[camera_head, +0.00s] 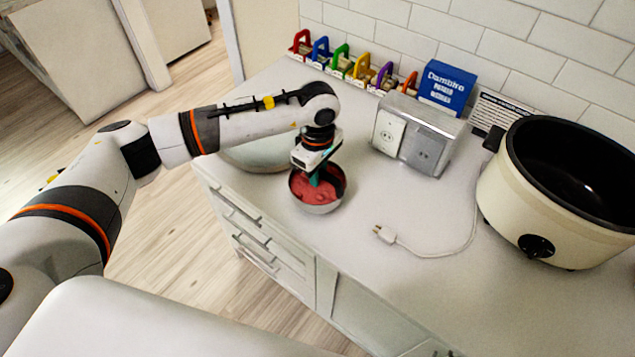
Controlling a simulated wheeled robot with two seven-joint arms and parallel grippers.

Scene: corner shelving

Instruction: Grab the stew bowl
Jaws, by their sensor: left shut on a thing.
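The stew bowl (317,207) is a small round bowl with red contents, near the front edge of the white counter. My left arm comes in from the left and reaches down over the bowl. My left gripper (315,178) points down into the bowl, with its teal fingers at the bowl's back part. It is shut on the bowl; the exact grip point is partly hidden by the gripper body. I cannot tell whether the bowl rests on the counter or is slightly lifted. My right gripper is not in view.
A larger pale round dish (252,157) sits behind the arm. A cream slow cooker (520,205) with a cord and plug (384,234) stands at right. A metal outlet box (418,135), a blue box (447,87) and several coloured padlock-like items (342,60) line the wall.

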